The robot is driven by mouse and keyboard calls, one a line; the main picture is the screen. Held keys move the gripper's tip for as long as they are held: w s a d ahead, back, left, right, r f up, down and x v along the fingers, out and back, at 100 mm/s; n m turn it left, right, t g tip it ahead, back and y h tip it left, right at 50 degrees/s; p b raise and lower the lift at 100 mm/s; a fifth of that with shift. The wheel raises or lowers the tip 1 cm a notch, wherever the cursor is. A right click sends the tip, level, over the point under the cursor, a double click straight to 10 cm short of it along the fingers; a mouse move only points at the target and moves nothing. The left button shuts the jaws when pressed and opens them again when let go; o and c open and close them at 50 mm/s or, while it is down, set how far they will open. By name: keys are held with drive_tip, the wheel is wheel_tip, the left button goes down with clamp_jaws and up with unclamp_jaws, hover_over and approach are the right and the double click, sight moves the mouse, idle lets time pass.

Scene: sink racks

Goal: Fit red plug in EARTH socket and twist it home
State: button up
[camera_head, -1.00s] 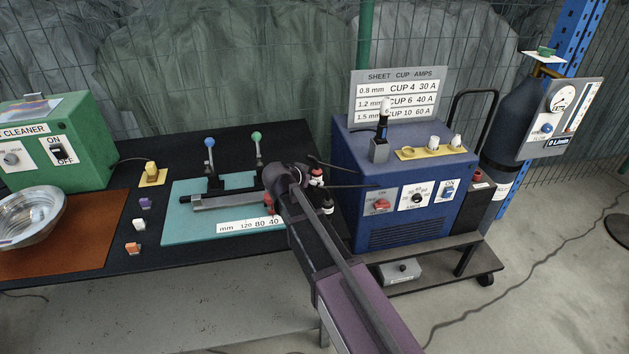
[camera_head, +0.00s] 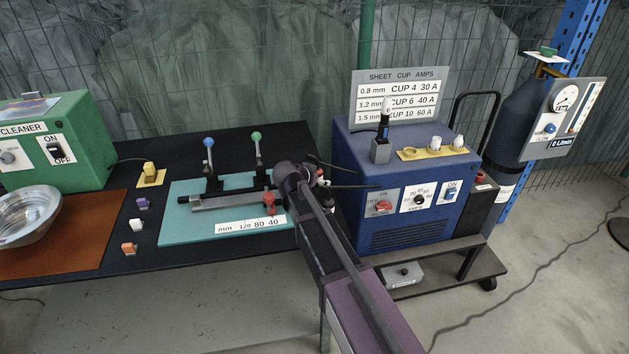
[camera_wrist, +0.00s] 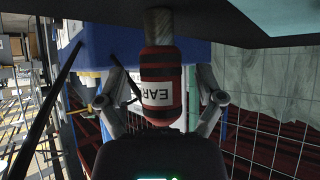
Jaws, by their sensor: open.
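The red plug (camera_wrist: 162,65), with black bands, a white label reading "EAR" and a metal tip, sits between the fingers of my gripper (camera_wrist: 160,98) in the wrist view. The fingers stand open on either side of it. In the head view my arm's end covers most of the gripper and plug, beside the left side of the blue welder (camera_head: 352,190). The EARTH socket cannot be made out in either view.
The bench's black top (camera_head: 105,225) holds a teal board (camera_head: 185,225) with a slide and a red knob (camera_head: 269,200). Several small coloured blocks stand left of it. The welder sits on a cart (camera_head: 440,277) with a gas cylinder (camera_head: 515,110) behind.

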clamp_jaws()
drive_tip(key=shift+r, duration=0.2)
idle(0.3)
wheel_tip(320, 180, up, 3)
drive_tip(key=p, duration=0.3)
drive_tip(key=shift+r+p, duration=0.1)
drive_tip(key=shift+p, duration=0.2)
drive_tip(key=s+a, duration=0.1)
drive_tip(key=s, duration=0.4)
drive_tip(key=s+a+r+p, duration=0.1)
drive_tip(key=s+a, duration=0.1)
drive_tip(key=s, duration=0.3)
drive_tip(key=s+a, duration=0.1)
drive_tip(key=s, duration=0.4)
drive_tip(key=shift+s+a+r, duration=0.15)
drive_tip(key=shift+a+r, duration=0.05)
drive_tip(key=shift+a, duration=0.15)
wheel_tip(320, 180, up, 3)
drive_tip(key=p, duration=0.3)
drive_tip(key=shift+r+p, duration=0.15)
drive_tip(key=shift+p, duration=0.15)
